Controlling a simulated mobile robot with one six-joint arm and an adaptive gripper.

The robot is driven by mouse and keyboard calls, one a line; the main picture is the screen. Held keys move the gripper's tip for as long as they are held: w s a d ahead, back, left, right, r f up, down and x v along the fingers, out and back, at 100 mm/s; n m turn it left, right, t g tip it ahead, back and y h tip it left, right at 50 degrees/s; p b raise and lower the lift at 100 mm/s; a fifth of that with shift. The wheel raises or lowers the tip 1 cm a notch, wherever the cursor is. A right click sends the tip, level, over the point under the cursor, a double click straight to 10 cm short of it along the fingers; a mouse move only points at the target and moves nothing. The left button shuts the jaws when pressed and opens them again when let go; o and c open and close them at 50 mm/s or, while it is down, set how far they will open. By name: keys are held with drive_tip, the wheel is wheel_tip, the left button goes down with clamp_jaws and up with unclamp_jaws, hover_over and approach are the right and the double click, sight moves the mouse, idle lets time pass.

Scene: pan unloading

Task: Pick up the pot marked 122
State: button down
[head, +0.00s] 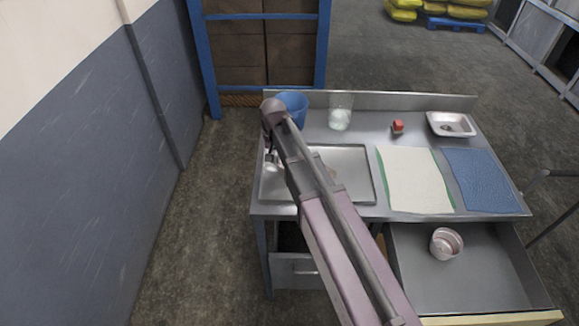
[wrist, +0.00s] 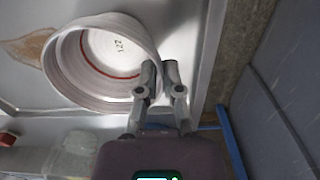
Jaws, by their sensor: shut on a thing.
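The pot (wrist: 75,62) is a whitish round vessel with a red line inside, and a mark on its inner bottom reads like 122. It shows in the wrist view at upper left, over the metal tray (head: 355,160). My gripper (wrist: 160,72) is shut on the near right wall of the pot, with one finger inside and one outside. I cannot tell whether the pot is touching the tray. In the head view my arm hides most of the pot.
A blue bucket (head: 294,106), a clear glass (head: 341,113), a red block (head: 398,127) and a small metal basin (head: 451,123) stand at the back. A white cloth (head: 414,180) and blue mat (head: 482,180) lie right. An open drawer (head: 485,275) holds another pot (head: 446,243).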

drive_tip(key=shift+r, duration=0.2)
wheel_tip(320, 180, up, 3)
drive_tip(key=p, duration=0.3)
drive_tip(key=s+d+p, duration=0.1)
drive_tip(key=s+d, duration=0.2)
drive_tip(key=s, duration=0.4)
drive_tip(key=s+d+r+p, duration=0.1)
drive_tip(key=s+d, duration=0.3)
drive_tip(key=s, duration=0.3)
drive_tip(key=shift+d+r, duration=0.2)
drive_tip(key=shift+r, duration=0.1)
